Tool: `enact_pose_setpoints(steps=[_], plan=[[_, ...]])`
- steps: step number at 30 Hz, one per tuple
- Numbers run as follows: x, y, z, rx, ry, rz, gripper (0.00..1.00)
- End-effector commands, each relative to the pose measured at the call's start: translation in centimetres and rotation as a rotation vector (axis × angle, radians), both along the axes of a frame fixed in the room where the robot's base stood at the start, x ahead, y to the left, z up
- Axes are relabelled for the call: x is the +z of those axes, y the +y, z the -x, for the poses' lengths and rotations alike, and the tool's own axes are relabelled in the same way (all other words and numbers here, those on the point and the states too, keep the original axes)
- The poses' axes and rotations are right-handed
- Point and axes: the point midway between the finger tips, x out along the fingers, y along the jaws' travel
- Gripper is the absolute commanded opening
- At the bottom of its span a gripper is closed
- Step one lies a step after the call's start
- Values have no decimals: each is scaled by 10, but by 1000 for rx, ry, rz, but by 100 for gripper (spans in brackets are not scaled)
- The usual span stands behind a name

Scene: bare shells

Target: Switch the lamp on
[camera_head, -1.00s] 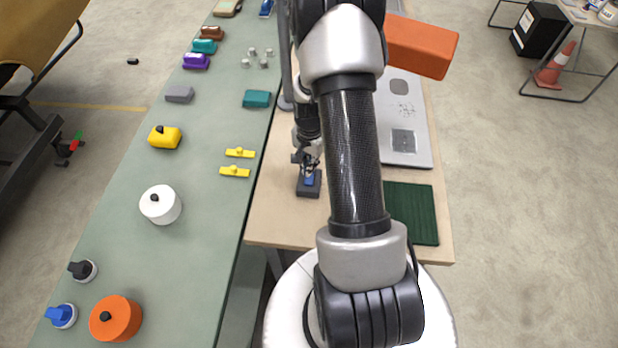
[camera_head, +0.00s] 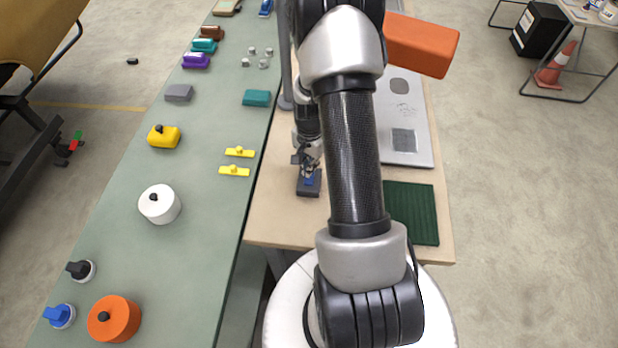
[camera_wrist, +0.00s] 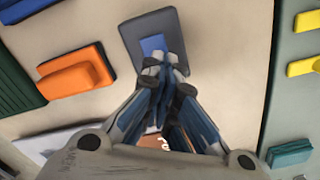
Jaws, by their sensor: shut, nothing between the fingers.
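The switch is a dark grey box (camera_head: 309,188) with a blue rocker (camera_head: 308,182), lying near the left edge of the wooden table. In the wrist view the box (camera_wrist: 170,22) and rocker (camera_wrist: 153,44) show just beyond my fingertips. My gripper (camera_head: 309,171) is shut and empty, pointing down over the switch. In the wrist view its fingertips (camera_wrist: 163,62) overlap the rocker's near edge; I cannot tell whether they touch. An orange box-shaped piece (camera_head: 421,46), perhaps the lamp's shade, shows right of my arm. No light from it is clear.
A thin grey pole (camera_head: 286,75) stands left of my arm. A dark green ribbed mat (camera_head: 412,212) and silver panel (camera_head: 404,145) lie on the right. An orange block (camera_wrist: 75,77) lies near the switch. The green bench (camera_head: 205,225) holds several knobs and blocks.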

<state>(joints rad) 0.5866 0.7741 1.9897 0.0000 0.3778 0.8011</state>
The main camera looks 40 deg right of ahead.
Motion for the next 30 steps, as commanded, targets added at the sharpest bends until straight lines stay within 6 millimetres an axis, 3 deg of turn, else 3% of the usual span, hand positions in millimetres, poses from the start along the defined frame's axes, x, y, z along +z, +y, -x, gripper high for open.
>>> enact_pose_setpoints(steps=[30], plan=[[-14, 0, 0, 0, 0, 0, 0]])
